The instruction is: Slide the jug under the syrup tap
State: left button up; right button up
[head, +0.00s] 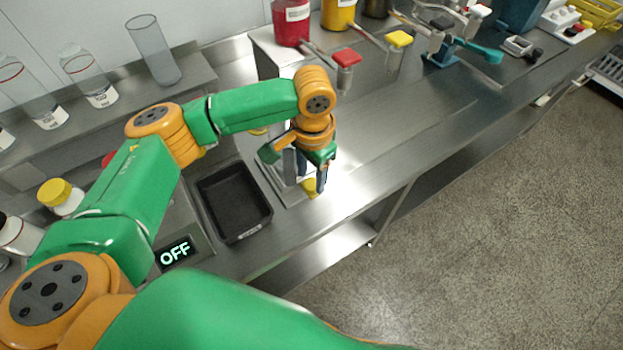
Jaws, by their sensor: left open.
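My left gripper (306,179) points down over the steel counter (385,145), left of the taps, with its fingers apart. A small yellow part (310,188) shows by its fingertips, and something pale is partly hidden between the fingers; I cannot tell whether this is the jug. Behind it, a red container (291,22) has a tap with a red top (346,57), and a yellow container (338,14) has a tap with a yellow top (399,39). I cannot tell which is the syrup tap. My right gripper is not in view.
A black tray (234,203) lies left of the gripper, near an OFF display (174,253). Clear vessels (153,50) stand on the back-left shelf. A blue clamp-like device (441,52) with a teal handle stands right of the taps. The counter's front right stretch is clear.

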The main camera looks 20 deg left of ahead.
pick_arm(q)
jog(key=shift+f, duration=1.2)
grip_shut()
jog(key=shift+w+r, duration=0.1)
dwell(0.4)
